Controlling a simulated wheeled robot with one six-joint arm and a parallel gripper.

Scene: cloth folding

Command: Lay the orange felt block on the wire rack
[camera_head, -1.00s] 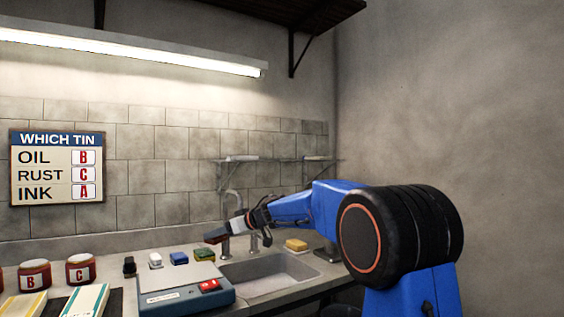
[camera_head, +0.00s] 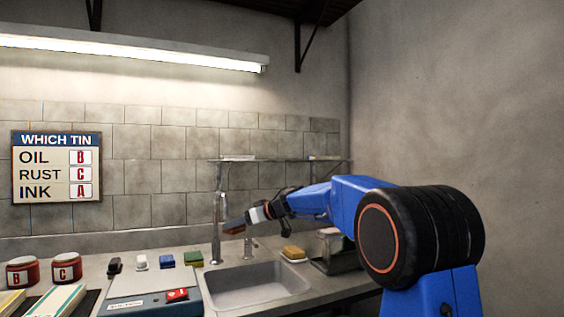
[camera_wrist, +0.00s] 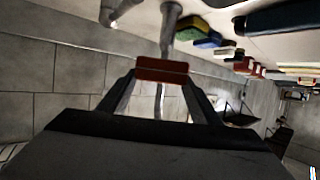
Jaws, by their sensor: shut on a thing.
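The orange felt block, reddish-orange in this light, is pinched between the fingertips of my gripper (camera_head: 240,222). The block (camera_head: 234,229) shows as a small bar held in the air in front of the tap, above the sink's back edge. In the wrist view the block (camera_wrist: 162,69) spans both fingertips and the fingers are closed on its ends. A thin wall rack (camera_head: 278,160), which looks like the wire rack, hangs on the tiles behind and above my gripper. Small pale items lie on it at its left and right. The block is apart from the rack.
The tap (camera_head: 216,228) stands close to the block, behind the sink (camera_head: 252,286). A yellow sponge (camera_head: 293,252) lies right of the sink, beside a grey container (camera_head: 338,252). Left are a scale (camera_head: 153,302), coloured blocks including a green one (camera_head: 193,258), and red tins (camera_head: 67,269).

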